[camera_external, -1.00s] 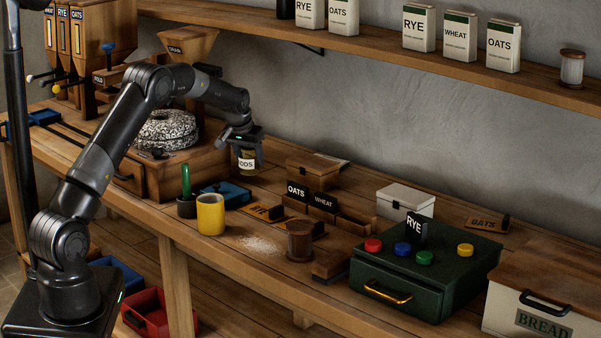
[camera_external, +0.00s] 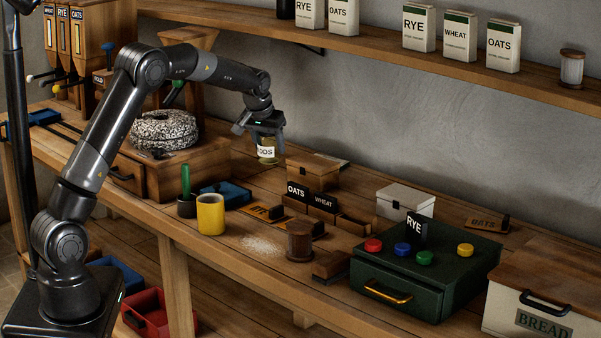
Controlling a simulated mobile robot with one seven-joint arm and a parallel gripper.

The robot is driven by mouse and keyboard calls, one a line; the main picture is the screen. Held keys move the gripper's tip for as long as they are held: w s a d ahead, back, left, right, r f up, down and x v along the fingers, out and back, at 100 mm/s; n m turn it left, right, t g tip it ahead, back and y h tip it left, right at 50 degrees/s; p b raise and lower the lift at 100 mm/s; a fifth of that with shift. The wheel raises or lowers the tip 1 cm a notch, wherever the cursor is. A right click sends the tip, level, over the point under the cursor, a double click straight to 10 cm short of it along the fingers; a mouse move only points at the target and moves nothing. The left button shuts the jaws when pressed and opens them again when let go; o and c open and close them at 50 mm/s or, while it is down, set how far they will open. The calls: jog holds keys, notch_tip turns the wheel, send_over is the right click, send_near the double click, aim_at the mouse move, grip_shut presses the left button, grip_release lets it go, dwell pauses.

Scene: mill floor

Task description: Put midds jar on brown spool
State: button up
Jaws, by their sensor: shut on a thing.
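The midds jar (camera_external: 267,152) is a small glass jar with a white label, partly readable as "DDS". My gripper (camera_external: 265,138) is shut on its upper part and holds it upright in the air above the bench, left of the wooden box. The jar's top is hidden by the gripper. The brown spool (camera_external: 299,241) stands upright near the bench's front edge, right of a pale powder patch.
A yellow cup (camera_external: 210,214) and a dark pot with a green handle (camera_external: 186,205) stand left of the spool. OATS and WHEAT signs (camera_external: 310,196) stand behind it. A brown block (camera_external: 331,265) and a green drawer box (camera_external: 425,275) are to its right.

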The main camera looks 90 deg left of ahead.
jog(key=w+d+r+m+t, duration=0.1)
jog(key=w+d+r+m, duration=0.2)
jog(key=d, duration=0.9)
jog(key=w+d+r, duration=0.3)
jog(key=w+d, duration=0.2)
jog(key=d, duration=0.7)
jog(key=s+d+r+m+t+h, duration=0.1)
jog(key=d+m, duration=0.1)
jog(key=d, duration=0.8)
jog(key=s+d+r+m+h, duration=0.1)
jog(key=d, duration=0.9)
send_over(300, 226)
notch_tip(300, 226, down, 7)
jog(key=shift+a+r, duration=0.1)
jog(key=shift+r, duration=0.05)
jog(key=shift+f, duration=2)
jog(key=o, duration=1.2)
jog(key=shift+f, duration=0.15)
